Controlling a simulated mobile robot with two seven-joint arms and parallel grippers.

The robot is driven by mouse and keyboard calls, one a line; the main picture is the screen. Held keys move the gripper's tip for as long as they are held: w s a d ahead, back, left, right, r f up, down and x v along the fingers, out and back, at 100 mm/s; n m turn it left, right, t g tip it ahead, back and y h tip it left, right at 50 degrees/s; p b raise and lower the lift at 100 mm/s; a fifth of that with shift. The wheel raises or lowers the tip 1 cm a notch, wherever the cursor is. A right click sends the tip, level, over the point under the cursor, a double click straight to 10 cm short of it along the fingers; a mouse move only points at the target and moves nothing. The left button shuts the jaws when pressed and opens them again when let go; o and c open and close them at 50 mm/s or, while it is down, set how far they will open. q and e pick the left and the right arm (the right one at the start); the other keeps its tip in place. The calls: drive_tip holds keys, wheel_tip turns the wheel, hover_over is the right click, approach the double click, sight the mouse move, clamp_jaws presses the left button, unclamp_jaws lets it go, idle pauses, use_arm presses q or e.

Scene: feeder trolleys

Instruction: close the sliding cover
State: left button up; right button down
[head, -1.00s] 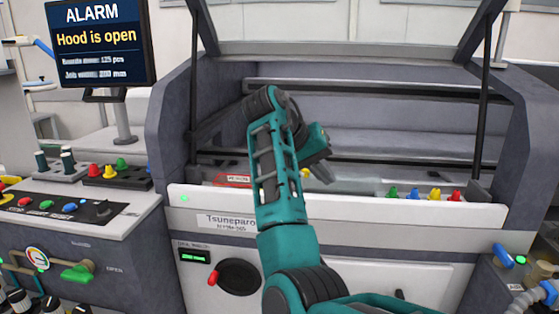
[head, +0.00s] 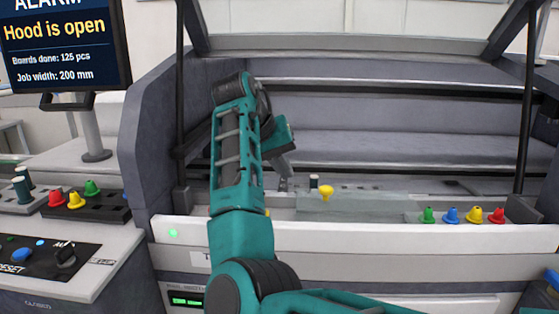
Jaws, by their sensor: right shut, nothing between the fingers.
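What looks like the sliding cover is a flat grey-green panel (head: 372,206) inside the open machine, behind its white front rail. A yellow knob (head: 326,192) stands near its left end, with a dark, light-topped cylinder (head: 313,181) just behind. My right gripper (head: 284,183) reaches over the rail and points down, left of the yellow knob and apart from it. It is shut and empty, and small in the picture. My right forearm hides the area left of it. My left gripper is not in view.
The raised hood (head: 345,47) stands open above on dark struts. Green, blue, yellow and red knobs (head: 452,216) stand in a row right of the panel. The white front rail (head: 400,237) crosses below. A screen (head: 62,42) at left reads "Hood is open".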

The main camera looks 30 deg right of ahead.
sight(319, 197)
drive_tip(key=d+f, duration=0.5)
drive_tip(key=shift+d+b, duration=0.15)
drive_tip(key=shift+b, duration=0.2)
drive_tip(key=shift+s+d, duration=0.25)
drive_tip(key=shift+d, duration=0.3)
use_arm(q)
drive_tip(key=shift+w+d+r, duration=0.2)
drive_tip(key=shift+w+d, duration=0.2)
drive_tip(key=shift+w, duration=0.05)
